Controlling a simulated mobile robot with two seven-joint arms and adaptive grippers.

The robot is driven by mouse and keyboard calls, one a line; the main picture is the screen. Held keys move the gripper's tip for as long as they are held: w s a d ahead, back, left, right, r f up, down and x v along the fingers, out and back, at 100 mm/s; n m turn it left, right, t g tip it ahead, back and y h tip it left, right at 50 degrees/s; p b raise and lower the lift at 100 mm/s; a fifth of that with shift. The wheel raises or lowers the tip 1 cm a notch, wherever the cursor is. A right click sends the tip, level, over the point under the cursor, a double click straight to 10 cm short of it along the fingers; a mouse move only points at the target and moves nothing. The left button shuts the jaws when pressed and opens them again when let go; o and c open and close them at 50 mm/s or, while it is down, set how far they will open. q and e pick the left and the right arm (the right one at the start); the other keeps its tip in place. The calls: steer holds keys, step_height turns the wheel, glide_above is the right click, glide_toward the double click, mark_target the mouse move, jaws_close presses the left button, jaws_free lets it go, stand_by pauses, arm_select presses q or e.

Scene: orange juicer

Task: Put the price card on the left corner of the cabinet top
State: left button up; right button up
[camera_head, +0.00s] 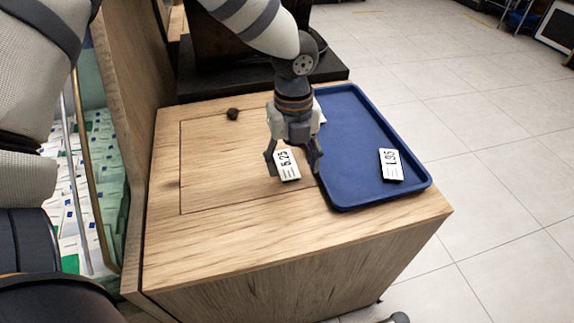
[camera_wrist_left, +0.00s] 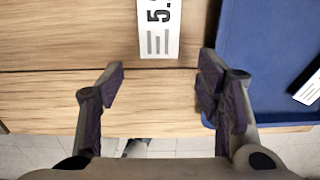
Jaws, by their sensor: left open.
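A white price card with dark digits (camera_head: 287,165) lies on the wooden cabinet top (camera_head: 215,235), just left of the blue tray. It also shows in the left wrist view (camera_wrist_left: 158,30), cut off at the top edge, so its full number is hidden there. My left gripper (camera_head: 293,162) is open above the card, with one finger on either side of it in the head view. In the left wrist view the card lies beyond the open fingertips (camera_wrist_left: 162,74). My right gripper is not in view.
A blue tray (camera_head: 350,190) covers the right side of the top and holds a second card, marked 1.95 (camera_head: 391,165). A white item (camera_head: 319,112) is partly hidden behind my gripper. The front left is clear.

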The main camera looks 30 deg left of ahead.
mark_target(291, 177)
arm_select(q)
steer(key=f, duration=0.4)
steer(key=shift+w+a, duration=0.15)
steer(key=shift+a, duration=0.05)
steer(key=c, duration=1.2)
